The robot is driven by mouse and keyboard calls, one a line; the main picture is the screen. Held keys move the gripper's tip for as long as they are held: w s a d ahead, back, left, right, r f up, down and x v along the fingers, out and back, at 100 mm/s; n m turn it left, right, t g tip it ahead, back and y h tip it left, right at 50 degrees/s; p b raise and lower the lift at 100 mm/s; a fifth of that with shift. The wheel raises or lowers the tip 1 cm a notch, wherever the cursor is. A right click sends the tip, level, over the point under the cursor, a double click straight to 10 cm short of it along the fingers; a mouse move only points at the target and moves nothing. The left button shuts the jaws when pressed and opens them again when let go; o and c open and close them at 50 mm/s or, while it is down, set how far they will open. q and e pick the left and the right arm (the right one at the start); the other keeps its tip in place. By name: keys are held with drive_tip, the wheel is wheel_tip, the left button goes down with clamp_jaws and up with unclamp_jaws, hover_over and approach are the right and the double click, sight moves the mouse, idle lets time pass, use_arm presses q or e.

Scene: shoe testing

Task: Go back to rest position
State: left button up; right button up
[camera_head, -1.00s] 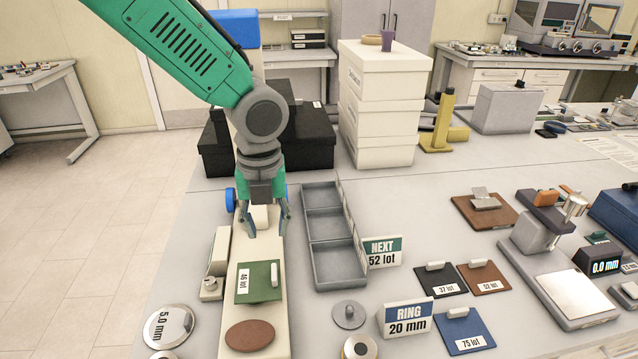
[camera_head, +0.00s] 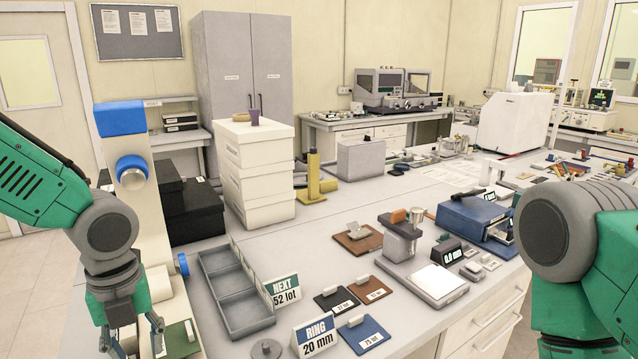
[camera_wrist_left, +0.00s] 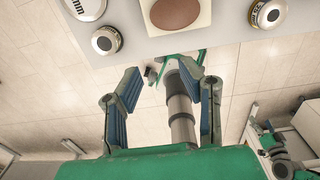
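My left gripper (camera_head: 133,337) hangs at the lower left of the head view, in front of the cream stand and the green swatch (camera_head: 180,338). It is open and empty in the left wrist view (camera_wrist_left: 163,82), fingers spread apart, with floor and the table edge beyond them. A brown disc (camera_wrist_left: 175,14) on a cream board lies past the fingertips there. My right arm shows at the right edge of the head view. Its gripper is out of the picture.
A grey three-part tray (camera_head: 238,297) stands right of my left gripper, beside the signs NEXT 52 lot (camera_head: 283,290) and RING 20 mm (camera_head: 316,335). Swatches (camera_head: 363,334), a thickness gauge (camera_head: 400,240) and white boxes (camera_head: 253,170) stand on the table.

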use_arm(q)
drive_tip(key=s+d+f+n+g+h, duration=0.1)
drive_tip(key=s+d+f+n, duration=0.1)
drive_tip(key=s+f+n, duration=0.55)
drive_tip(key=s+d+f+n+h, duration=0.2)
drive_tip(key=s+f+n, duration=0.3)
drive_tip(key=f+n, duration=0.45)
drive_tip(key=s+a+f+n+t+y+b, duration=0.1)
drive_tip(key=s+a+f+n+y, duration=0.35)
drive_tip(key=s+f+n, duration=0.75)
wheel_tip(320, 180, down, 12)
drive_tip(key=w+h+b, duration=0.1)
drive_tip(key=b, duration=1.3)
drive_tip(key=shift+w+a+f+t+h+b, duration=0.15)
drive_tip(key=shift+w+f+t+h+b, duration=0.05)
drive_tip(key=shift+w+t+h+b, duration=0.15)
use_arm(e)
wheel_tip(320, 180, down, 16)
drive_tip(key=shift+r, duration=0.25)
